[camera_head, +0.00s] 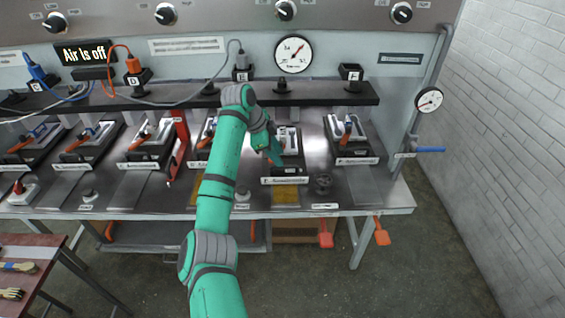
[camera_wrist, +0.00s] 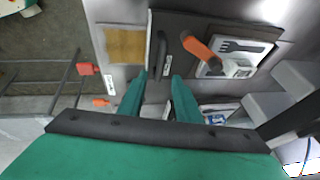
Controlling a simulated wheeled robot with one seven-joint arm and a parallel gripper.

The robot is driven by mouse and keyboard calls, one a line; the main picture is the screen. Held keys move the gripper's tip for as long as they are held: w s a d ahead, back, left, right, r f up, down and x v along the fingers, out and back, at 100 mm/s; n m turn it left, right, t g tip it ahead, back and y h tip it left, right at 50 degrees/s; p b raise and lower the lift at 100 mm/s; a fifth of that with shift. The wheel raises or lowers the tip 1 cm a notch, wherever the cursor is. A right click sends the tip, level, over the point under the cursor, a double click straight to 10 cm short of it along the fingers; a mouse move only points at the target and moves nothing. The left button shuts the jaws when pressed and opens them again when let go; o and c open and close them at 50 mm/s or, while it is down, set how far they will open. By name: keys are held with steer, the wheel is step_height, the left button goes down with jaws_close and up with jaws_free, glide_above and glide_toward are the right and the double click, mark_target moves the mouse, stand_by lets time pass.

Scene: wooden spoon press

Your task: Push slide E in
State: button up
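Slide E (camera_wrist: 182,22) is a dark block that carries a light mould plate. In the head view its front label (camera_head: 285,180) reads "E" and stands at the right-centre of the bench, with my gripper (camera_head: 272,155) over it. In the wrist view a black bar handle (camera_wrist: 161,48) stands along the slide's front edge, beside a small label. My gripper (camera_wrist: 161,78) is open, its two green fingers apart and their tips near the near end of that handle. I cannot tell whether they touch it. My arm hides part of the neighbouring station.
An orange lever (camera_wrist: 197,46) stands over the slide's plate. A yellowish pad (camera_head: 285,194) lies in front of the slide, with a dark knob (camera_head: 323,183) right of it. Another slide station (camera_head: 352,150) is to the right.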

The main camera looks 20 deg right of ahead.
steer(key=shift+x, duration=2.5)
steer(key=shift+a, duration=0.1)
jaws_close()
